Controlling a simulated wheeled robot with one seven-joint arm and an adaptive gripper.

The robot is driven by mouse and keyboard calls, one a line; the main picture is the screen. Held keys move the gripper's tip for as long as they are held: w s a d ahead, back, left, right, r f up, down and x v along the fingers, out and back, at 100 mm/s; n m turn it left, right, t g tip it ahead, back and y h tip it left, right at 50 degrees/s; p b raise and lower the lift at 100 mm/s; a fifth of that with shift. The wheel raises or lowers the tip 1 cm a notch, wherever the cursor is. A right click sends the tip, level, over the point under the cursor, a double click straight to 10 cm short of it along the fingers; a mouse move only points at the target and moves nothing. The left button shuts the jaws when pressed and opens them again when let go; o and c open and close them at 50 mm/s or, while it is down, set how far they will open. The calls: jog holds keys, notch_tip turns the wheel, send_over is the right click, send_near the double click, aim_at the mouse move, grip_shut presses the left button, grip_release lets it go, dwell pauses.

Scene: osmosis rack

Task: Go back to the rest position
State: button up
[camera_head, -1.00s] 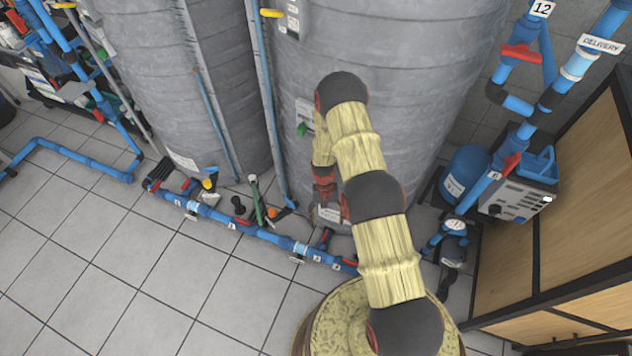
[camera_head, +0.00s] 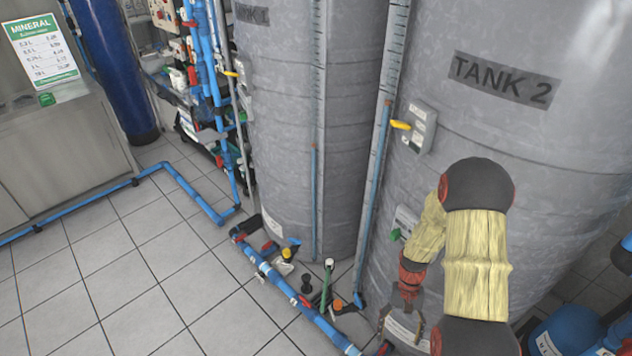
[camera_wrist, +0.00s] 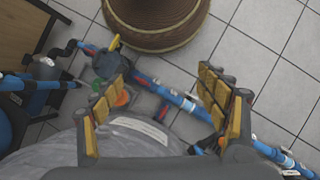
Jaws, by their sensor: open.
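My gripper (camera_head: 405,318) hangs from my yellow and black arm at the lower right of the head view, in front of the grey tank marked TANK 2 (camera_head: 560,150). In the wrist view my gripper (camera_wrist: 165,105) has its two yellow-padded fingers wide apart. Nothing is held between them. Floor tiles, a blue pipe (camera_wrist: 180,98) and a pale label show beyond the fingers. The tank's grey surface (camera_wrist: 130,158) lies close below the fingers in that view.
A second grey tank, TANK 1 (camera_head: 285,130), stands left of TANK 2. A blue floor pipe (camera_head: 290,290) with valves runs before both tanks. A steel cabinet (camera_head: 60,150) with a MINERAL sign (camera_head: 42,50) is at far left. Tiled floor (camera_head: 120,290) is clear at lower left.

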jog(key=s+a+r+n+t+p, duration=0.1)
jog(key=s+a+r+t, duration=0.1)
jog(key=r, duration=1.4)
jog(key=s+a+r+n+t+p, duration=0.1)
jog(key=s+r+t, duration=0.4)
jog(key=r, duration=1.1)
jog(key=s+a+r+t+p, duration=0.1)
jog(key=s+a+r+t, duration=0.2)
jog(key=r, duration=1.4)
jog(key=s, duration=0.3)
jog(key=shift+a+n+t+h+p, duration=0.3)
jog(key=shift+n+t+h+p, duration=0.05)
jog(key=shift+n+t+h, duration=0.05)
jog(key=shift+c, duration=0.6)
jog(key=shift+c, duration=0.5)
